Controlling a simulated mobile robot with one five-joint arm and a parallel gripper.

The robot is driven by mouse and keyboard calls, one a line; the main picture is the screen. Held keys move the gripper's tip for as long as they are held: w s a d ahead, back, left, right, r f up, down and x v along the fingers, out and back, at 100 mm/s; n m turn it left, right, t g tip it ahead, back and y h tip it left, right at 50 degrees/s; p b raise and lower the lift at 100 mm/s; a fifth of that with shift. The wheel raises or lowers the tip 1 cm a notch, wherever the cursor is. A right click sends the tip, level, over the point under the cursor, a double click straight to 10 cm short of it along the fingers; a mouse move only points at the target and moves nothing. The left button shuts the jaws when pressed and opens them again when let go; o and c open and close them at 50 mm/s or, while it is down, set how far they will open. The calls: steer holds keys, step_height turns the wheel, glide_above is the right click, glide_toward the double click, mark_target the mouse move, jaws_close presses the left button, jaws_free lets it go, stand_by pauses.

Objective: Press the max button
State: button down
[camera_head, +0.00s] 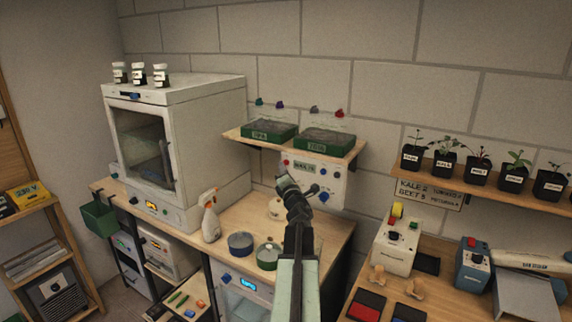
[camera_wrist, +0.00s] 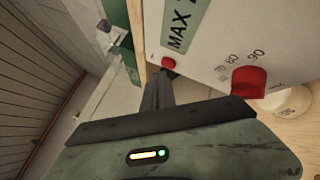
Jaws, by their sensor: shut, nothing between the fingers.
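The max button is a small red button (camera_wrist: 168,62) beside a green label (camera_wrist: 179,22) reading "MAX" in the wrist view. It sits on a white control panel (camera_wrist: 215,45). My gripper (camera_wrist: 164,75) is shut and empty, with its fingertips right at the red button. I cannot tell whether they touch it. In the head view my gripper (camera_head: 284,184) is at the left part of the white control panel (camera_head: 322,172) under the shelf, and my arm hides part of the panel.
A larger red dial (camera_wrist: 249,82) with numbers sits on the same panel, to the right of the button. A wooden shelf (camera_head: 300,147) with green trays is just above. A spray bottle (camera_head: 210,215) and round bowls (camera_head: 268,256) stand on the bench below.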

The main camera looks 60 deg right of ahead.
steer(key=shift+a, duration=0.2)
steer(key=a, duration=0.5)
stand_by(0.4)
stand_by(0.6)
